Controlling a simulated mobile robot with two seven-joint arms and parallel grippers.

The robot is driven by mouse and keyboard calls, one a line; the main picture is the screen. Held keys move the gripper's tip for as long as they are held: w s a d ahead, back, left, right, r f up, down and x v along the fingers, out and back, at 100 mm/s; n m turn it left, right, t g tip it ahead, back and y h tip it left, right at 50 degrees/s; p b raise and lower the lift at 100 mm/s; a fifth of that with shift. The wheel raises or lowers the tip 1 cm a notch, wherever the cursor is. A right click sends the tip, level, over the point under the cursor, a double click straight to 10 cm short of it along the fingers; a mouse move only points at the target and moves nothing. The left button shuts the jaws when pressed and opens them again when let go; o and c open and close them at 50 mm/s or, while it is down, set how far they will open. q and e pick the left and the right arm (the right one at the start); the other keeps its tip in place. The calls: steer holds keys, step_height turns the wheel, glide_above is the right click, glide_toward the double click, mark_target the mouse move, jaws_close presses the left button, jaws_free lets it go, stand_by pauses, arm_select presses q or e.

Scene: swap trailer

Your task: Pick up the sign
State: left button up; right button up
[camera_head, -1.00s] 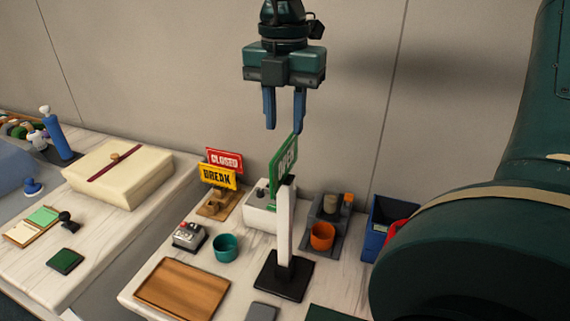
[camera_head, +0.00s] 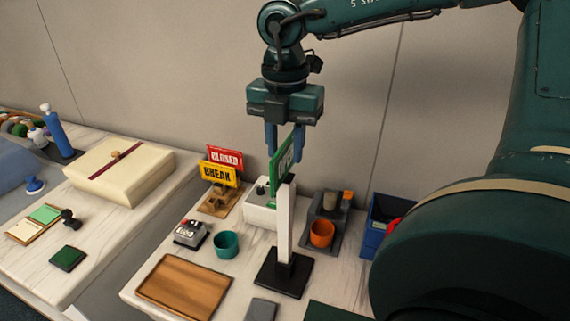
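A green sign with white lettering (camera_head: 283,163) stands upright at the white post on a black base (camera_head: 284,235). Its lettering is seen at a steep angle. My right gripper (camera_head: 284,150) points straight down from above, its two blue fingers spread apart. The fingertips are at the height of the sign's upper part, one on each side of it in the picture; I cannot tell whether they touch it. A red CLOSED sign (camera_head: 225,156) and a yellow BREAK sign (camera_head: 218,174) stand in a wooden holder (camera_head: 219,204) to the left. My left gripper is not in view.
A white box (camera_head: 262,214) stands behind the post. A teal cup (camera_head: 226,244), an orange cup (camera_head: 321,233), a wooden tray (camera_head: 185,286) and a small button box (camera_head: 190,233) sit nearby. A blue bin (camera_head: 375,224) is at right. A cream box (camera_head: 120,172) lies on the left table.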

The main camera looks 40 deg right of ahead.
steer(key=shift+f+b, duration=0.25)
steer(key=shift+b, duration=0.2)
stand_by(0.5)
jaws_close()
